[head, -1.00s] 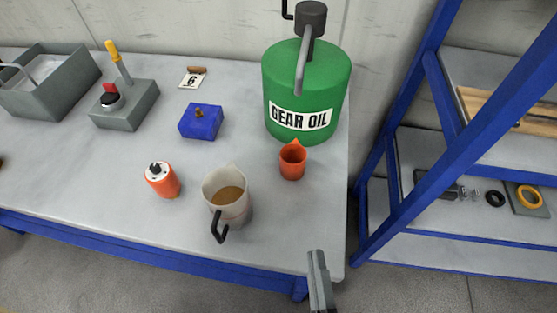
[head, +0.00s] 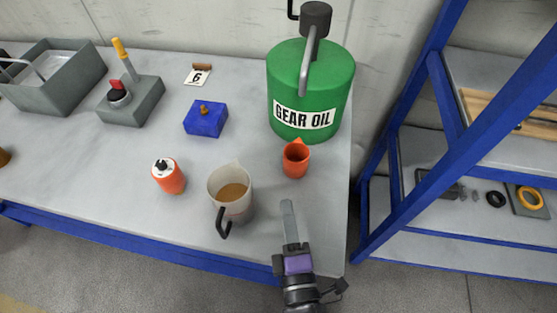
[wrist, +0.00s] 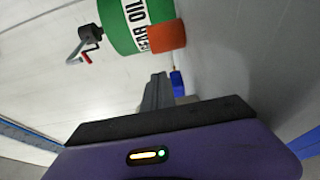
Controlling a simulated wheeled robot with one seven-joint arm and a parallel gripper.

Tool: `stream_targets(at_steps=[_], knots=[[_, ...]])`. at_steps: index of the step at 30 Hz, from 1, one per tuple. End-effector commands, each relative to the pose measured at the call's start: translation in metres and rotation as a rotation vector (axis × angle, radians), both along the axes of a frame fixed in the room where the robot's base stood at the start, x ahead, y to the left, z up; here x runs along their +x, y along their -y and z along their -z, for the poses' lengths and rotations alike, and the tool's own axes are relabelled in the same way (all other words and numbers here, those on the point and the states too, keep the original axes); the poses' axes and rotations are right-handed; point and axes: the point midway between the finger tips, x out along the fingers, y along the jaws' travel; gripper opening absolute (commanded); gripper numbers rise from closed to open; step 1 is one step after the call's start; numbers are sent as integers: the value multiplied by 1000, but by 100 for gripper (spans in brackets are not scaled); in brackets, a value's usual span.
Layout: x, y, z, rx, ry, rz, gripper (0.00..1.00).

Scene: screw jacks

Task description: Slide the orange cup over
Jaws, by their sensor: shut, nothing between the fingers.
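The orange cup (head: 296,160) stands upright on the workbench (head: 120,175), just in front of the green gear oil can (head: 322,85). My gripper (head: 288,205) is over the front right part of the bench, in front of the cup and apart from it. Its fingers are shut together with nothing between them. In the wrist view the orange cup (wrist: 166,36) shows beyond the shut fingers (wrist: 157,90), in front of the green can (wrist: 122,22).
A jug of brown liquid (head: 231,192) stands left of my gripper. An orange-and-white canister (head: 168,176) and a blue block (head: 205,119) are farther left. A blue-framed shelf (head: 405,110) stands right of the bench. The bench right of the cup is clear.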

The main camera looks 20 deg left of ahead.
Motion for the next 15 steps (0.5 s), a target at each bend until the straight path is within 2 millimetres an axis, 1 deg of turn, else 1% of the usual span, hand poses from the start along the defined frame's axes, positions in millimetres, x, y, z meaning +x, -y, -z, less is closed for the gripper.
stream_targets(at_steps=[1,3,15], knots=[[9,-6,-2,0,2,0,0],[20,-13,-1,0,2,0,0],[80,-53,1,1,3,0,0]])
